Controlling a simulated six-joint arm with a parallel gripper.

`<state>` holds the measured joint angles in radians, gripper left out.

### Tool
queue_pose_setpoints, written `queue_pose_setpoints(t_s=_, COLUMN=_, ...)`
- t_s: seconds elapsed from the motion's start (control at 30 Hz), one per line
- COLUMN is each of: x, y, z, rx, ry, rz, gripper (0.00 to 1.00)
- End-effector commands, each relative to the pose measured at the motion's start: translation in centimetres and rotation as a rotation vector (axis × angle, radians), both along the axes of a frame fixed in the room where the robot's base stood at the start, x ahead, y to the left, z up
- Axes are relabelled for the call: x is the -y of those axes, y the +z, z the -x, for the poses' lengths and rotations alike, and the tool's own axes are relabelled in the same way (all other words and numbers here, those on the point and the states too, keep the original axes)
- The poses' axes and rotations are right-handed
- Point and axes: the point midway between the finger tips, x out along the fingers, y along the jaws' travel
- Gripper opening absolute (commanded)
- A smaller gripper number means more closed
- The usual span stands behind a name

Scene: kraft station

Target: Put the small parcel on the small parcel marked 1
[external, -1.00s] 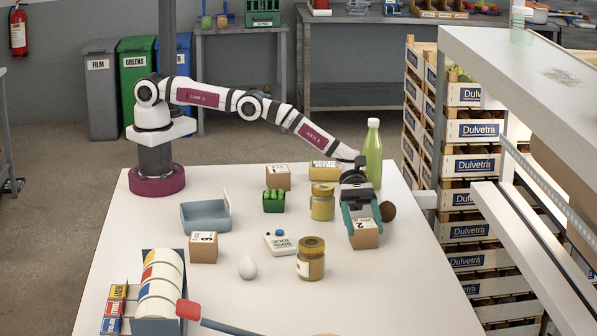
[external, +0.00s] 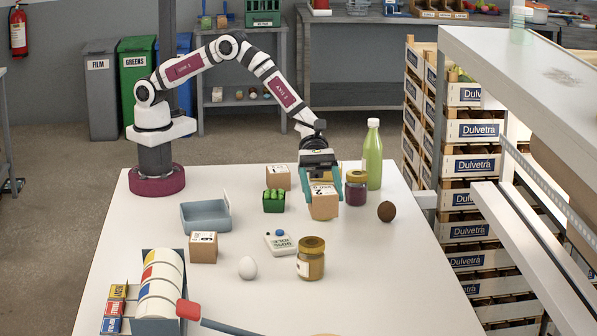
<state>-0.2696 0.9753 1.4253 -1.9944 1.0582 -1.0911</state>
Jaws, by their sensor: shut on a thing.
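My gripper (external: 322,198) is shut on a small brown cardboard parcel (external: 324,210) with a white label that seems to read 2. The parcel is upright between the teal fingers and appears to be off the table. Another small brown parcel (external: 278,178) stands at the back of the table, left of my gripper; its label seems to read 1, but is small. A third small parcel (external: 203,248) stands at the front left, its label turned and hard to read.
Around my gripper are a green punnet (external: 273,201), a purple jar (external: 356,188), a green bottle (external: 372,154) and a brown round fruit (external: 386,211). A blue-grey tray (external: 206,216), a white device (external: 281,242), an egg (external: 247,267) and a mustard-coloured jar (external: 311,259) stand nearer the camera.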

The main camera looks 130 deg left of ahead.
Motion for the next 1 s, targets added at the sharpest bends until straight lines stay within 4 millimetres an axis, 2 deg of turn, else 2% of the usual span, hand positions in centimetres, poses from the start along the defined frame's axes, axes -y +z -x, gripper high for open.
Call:
queue_pose_setpoints(t_s=0.07, x=0.3, y=0.2, z=0.2, rx=-0.001, ry=0.000, rz=0.001, gripper=0.02)
queue_pose_setpoints(t_s=0.17, x=-0.3, y=0.4, z=0.6, rx=0.000, ry=0.002, rz=0.000, gripper=0.02)
queue_pose_setpoints(t_s=0.27, x=-2.4, y=0.6, z=2.2, rx=-0.001, ry=0.004, rz=0.001, gripper=0.02)
queue_pose_setpoints(t_s=0.37, x=-5.6, y=1.1, z=5.2, rx=-0.001, ry=0.002, rz=0.001, gripper=0.02)
queue_pose_setpoints(t_s=0.47, x=-8.7, y=1.7, z=9.3, rx=-0.002, ry=-0.003, rz=0.002, gripper=0.02)
queue_pose_setpoints(t_s=0.57, x=-11.4, y=2.6, z=14.6, rx=-0.001, ry=-0.010, rz=0.001, gripper=0.02)
queue_pose_setpoints(t_s=0.63, x=-12.6, y=3.3, z=18.8, rx=-0.001, ry=-0.018, rz=0.001, gripper=0.02)
queue_pose_setpoints(t_s=0.7, x=-13.1, y=4.1, z=22.8, rx=0.000, ry=-0.027, rz=0.002, gripper=0.02)
queue_pose_setpoints(t_s=0.8, x=-12.8, y=5.0, z=27.6, rx=0.000, ry=-0.038, rz=0.001, gripper=0.02)
queue_pose_setpoints(t_s=0.9, x=-12.2, y=5.7, z=30.7, rx=0.000, ry=-0.045, rz=0.001, gripper=0.02)
queue_pose_setpoints(t_s=1.0, x=-12.0, y=5.9, z=32.1, rx=0.000, ry=-0.048, rz=0.000, gripper=0.02)
